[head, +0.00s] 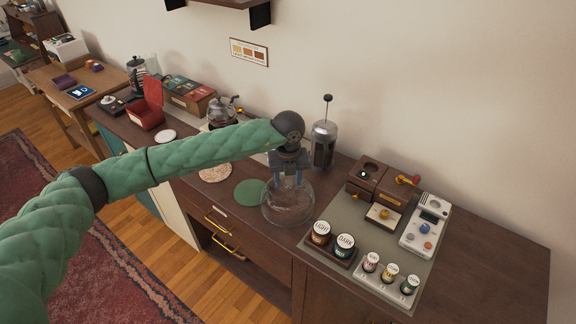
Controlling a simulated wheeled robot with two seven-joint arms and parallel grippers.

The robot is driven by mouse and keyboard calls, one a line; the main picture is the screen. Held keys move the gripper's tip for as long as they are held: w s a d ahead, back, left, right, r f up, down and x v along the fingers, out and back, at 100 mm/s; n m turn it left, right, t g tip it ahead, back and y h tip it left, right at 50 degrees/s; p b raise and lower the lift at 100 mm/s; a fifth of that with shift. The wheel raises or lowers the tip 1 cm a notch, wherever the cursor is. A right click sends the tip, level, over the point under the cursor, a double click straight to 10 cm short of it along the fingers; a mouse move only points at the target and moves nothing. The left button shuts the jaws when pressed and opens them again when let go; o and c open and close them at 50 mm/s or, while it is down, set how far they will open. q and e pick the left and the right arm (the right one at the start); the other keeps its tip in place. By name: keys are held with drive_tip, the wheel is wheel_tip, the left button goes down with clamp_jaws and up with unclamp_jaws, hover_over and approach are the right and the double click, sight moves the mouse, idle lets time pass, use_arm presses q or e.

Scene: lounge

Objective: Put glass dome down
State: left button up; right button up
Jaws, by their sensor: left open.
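The glass dome (287,212) is a clear, rounded cover on the dark wooden cabinet top, near its front edge. It appears to rest on the surface. Its contents are hard to make out through the glass. My left gripper (286,181) points down at the top of the dome, its blue-grey fingers apart. The glass is see-through, so I cannot tell whether the fingers touch the dome's knob. My right gripper is not in view.
A green round mat (250,192) lies just left of the dome. A French press (323,146) stands behind it. To the right, a grey mat (339,232) holds a wooden grinder (366,180), several labelled jars and a white device (425,226). The far right top is clear.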

use_arm(q)
drive_tip(key=shift+r+p, duration=0.3)
drive_tip(key=shift+r, duration=0.05)
drive_tip(key=shift+r+b, duration=0.1)
drive_tip(key=shift+b, duration=0.2)
drive_tip(key=shift+r, duration=0.4)
wheel_tip(320, 180, up, 3)
drive_tip(key=shift+f+b, duration=0.15)
drive_tip(key=shift+b, duration=0.6)
wheel_tip(320, 180, up, 8)
drive_tip(key=b, duration=0.3)
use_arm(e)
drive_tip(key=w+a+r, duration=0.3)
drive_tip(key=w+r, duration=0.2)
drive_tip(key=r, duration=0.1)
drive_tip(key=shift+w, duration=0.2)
